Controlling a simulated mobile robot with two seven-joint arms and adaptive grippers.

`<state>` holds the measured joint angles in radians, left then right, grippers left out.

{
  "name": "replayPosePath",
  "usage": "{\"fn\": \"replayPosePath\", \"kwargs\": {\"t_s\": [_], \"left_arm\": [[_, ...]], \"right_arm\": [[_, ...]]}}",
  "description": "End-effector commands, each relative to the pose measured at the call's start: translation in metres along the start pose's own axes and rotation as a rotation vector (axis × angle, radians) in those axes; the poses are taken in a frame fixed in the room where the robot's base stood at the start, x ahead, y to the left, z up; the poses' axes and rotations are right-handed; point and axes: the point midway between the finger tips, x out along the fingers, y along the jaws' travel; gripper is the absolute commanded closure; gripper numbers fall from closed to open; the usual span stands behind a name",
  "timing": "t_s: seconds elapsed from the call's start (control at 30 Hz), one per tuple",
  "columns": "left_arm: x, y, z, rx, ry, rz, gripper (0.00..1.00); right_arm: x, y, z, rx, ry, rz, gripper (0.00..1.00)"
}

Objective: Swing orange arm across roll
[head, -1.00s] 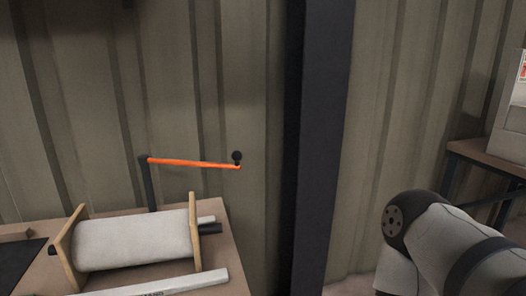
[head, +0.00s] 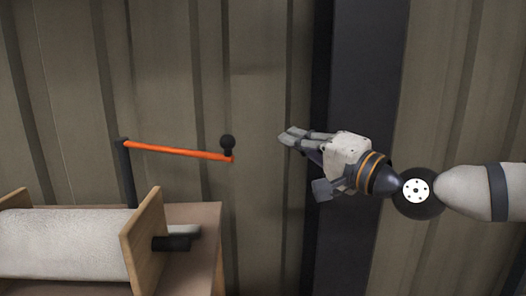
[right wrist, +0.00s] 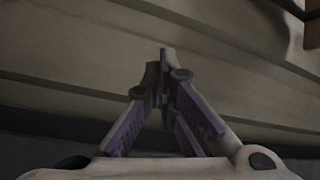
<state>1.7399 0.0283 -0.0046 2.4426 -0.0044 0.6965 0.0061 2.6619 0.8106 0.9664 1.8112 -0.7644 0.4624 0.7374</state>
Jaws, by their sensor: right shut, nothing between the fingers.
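The orange arm (head: 180,150) is a thin bar in the head view. Its left end sits on a dark upright post (head: 127,172) behind the bench, and a black ball knob (head: 227,142) stands on its right end. The white roll (head: 65,244) lies at the lower left between wooden end plates, in front of the orange arm. My right gripper (head: 287,137) is to the right of the knob, apart from it, pointing left with its fingers together and empty. In the right wrist view its fingers (right wrist: 163,65) meet at the tips. My left gripper is not in view.
A wooden end plate (head: 143,240) stands at the roll's right end, with a dark spindle end (head: 171,243) sticking out. The bench top (head: 203,213) ends right of it. A corrugated wall (head: 260,70) and a dark column (head: 350,75) stand behind.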

Motion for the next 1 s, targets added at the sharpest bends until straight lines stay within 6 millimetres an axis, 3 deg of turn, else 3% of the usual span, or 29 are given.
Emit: {"fn": "replayPosePath", "kwargs": {"t_s": [0.5, 0.7, 1.0], "left_arm": [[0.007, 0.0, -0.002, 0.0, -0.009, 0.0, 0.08], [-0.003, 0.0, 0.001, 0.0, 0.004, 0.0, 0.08], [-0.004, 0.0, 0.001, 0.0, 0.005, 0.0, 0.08]], "right_arm": [[0.102, 0.001, 0.003, -0.001, -0.003, 0.001, 1.0], [0.088, -0.004, 0.032, -0.002, -0.007, -0.003, 1.0], [0.085, -0.001, 0.04, -0.001, -0.004, 0.0, 1.0]]}}
